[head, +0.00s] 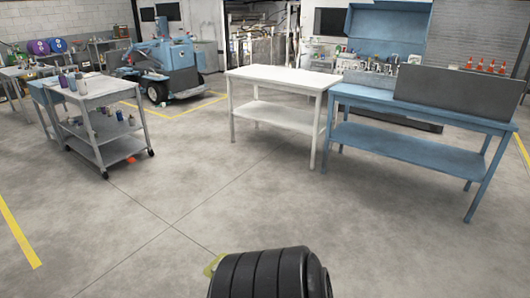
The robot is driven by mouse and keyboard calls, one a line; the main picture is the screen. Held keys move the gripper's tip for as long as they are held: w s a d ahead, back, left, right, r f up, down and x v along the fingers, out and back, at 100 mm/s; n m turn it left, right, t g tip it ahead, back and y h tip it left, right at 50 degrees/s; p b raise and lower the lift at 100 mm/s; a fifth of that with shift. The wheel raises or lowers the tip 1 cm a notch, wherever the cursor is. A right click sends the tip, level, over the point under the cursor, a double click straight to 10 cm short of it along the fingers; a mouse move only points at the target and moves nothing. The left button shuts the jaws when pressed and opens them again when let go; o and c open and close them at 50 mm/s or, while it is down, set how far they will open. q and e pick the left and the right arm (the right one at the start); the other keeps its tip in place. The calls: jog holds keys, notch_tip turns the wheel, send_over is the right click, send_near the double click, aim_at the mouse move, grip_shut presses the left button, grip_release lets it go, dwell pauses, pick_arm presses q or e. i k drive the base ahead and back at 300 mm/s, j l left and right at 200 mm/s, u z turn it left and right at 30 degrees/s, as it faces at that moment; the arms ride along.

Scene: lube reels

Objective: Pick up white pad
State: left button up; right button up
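I cannot make out a white pad anywhere in the head view. A white table (275,75) stands in the middle distance, and its top looks bare. Neither of my grippers is in view.
A black ribbed cylinder (268,274) fills the bottom centre, with something yellow-green beside it. A blue workbench (440,152) with a grey panel (458,92) stands right. A grey cart (112,88) with bottles stands left, near a blue machine (172,62). The middle floor is clear.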

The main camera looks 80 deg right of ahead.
aim_at(215, 266)
jog(key=z, duration=2.15)
jog(key=i+z, duration=0.15)
